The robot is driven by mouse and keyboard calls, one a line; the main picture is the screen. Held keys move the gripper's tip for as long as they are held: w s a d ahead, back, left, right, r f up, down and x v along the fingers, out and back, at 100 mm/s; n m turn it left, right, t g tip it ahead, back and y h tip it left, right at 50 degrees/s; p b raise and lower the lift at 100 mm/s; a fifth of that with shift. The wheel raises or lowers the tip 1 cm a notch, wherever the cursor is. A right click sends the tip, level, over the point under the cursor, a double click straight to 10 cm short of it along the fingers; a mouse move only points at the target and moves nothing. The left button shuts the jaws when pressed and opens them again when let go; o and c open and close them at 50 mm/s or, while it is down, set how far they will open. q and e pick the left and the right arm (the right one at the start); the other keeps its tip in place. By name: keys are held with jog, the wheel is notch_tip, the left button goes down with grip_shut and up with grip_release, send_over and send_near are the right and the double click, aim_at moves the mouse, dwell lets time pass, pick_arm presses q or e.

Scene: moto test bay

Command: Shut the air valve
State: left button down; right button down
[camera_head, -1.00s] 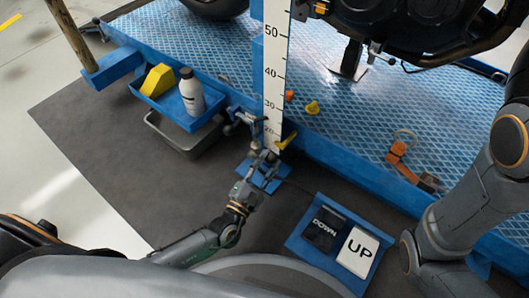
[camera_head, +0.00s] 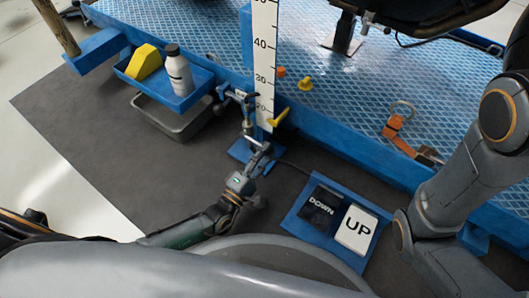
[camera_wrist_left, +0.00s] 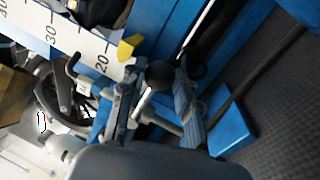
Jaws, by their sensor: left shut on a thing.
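My left gripper (camera_head: 260,152) is low in front of the platform's blue edge, near the foot of the white scale. In the left wrist view my left gripper (camera_wrist_left: 157,98) has a black ball knob (camera_wrist_left: 158,75) on a thin silver rod between its fingers. It is shut on this knobbed lever, though the exact contact is partly hidden. A yellow handle (camera_head: 278,117) stands beside the scale, just beyond the gripper and apart from it; it also shows in the wrist view (camera_wrist_left: 128,47). I cannot tell for sure which part is the air valve. My right gripper is out of view.
The white scale (camera_head: 265,50) rises beside the blue platform (camera_head: 340,105). A blue tray (camera_head: 195,97) with a white bottle (camera_head: 178,70) and a yellow block (camera_head: 144,62) is at left. DOWN (camera_head: 320,207) and UP (camera_head: 356,230) pads lie at front right. Dark floor is free at left.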

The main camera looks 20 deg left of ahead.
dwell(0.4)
pick_arm(q)
jog(key=c, duration=1)
grip_release()
jog(key=shift+o, duration=0.2)
jog(key=v, duration=0.7)
jog(key=shift+s, duration=0.3)
jog(key=shift+a+f, duration=0.1)
